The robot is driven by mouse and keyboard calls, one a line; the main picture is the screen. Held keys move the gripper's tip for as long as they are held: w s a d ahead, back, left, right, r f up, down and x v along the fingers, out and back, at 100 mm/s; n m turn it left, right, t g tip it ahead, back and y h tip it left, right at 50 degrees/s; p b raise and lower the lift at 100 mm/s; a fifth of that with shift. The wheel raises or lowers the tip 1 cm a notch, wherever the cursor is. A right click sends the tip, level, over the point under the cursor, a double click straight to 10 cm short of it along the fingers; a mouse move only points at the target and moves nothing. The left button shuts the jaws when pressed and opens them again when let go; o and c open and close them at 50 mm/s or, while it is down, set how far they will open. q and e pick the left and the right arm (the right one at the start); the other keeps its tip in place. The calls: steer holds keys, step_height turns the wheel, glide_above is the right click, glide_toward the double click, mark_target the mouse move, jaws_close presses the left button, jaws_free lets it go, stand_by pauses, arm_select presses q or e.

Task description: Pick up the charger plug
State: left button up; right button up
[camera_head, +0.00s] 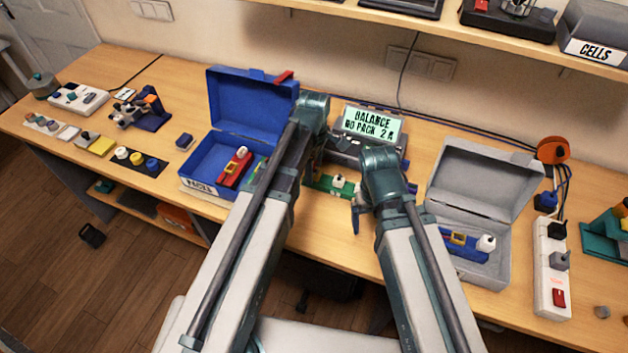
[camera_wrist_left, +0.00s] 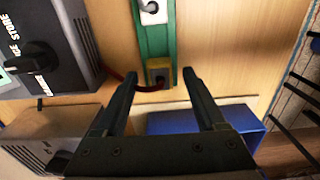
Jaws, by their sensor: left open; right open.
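The charger (camera_head: 372,125) stands mid-bench, its lit screen reading "BALANCE NO PACK 2 A"; its dark face with a black knob (camera_wrist_left: 38,60) shows in the left wrist view. In that view a yellow connector with a dark middle (camera_wrist_left: 158,73), which looks like the charger plug, sits at the end of a green strip (camera_wrist_left: 154,40). A dark red lead (camera_wrist_left: 120,78) runs from it to the charger. My left gripper (camera_wrist_left: 161,78) is open, its fingertips on either side of the connector in the picture, not visibly touching. My right gripper (camera_head: 358,212) is open, partly hidden by its arm.
An open blue case (camera_head: 210,165) is left of my left arm, with a red pack (camera_head: 235,167) inside. An open grey case (camera_head: 478,195) with a blue pack and a white power strip (camera_head: 550,280) stand to the right. Small parts crowd the left end.

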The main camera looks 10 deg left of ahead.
arm_select(q)
steer(key=shift+f, duration=0.1)
arm_select(e)
steer(key=shift+f, duration=0.1)
arm_select(q)
jaws_close()
stand_by(0.5)
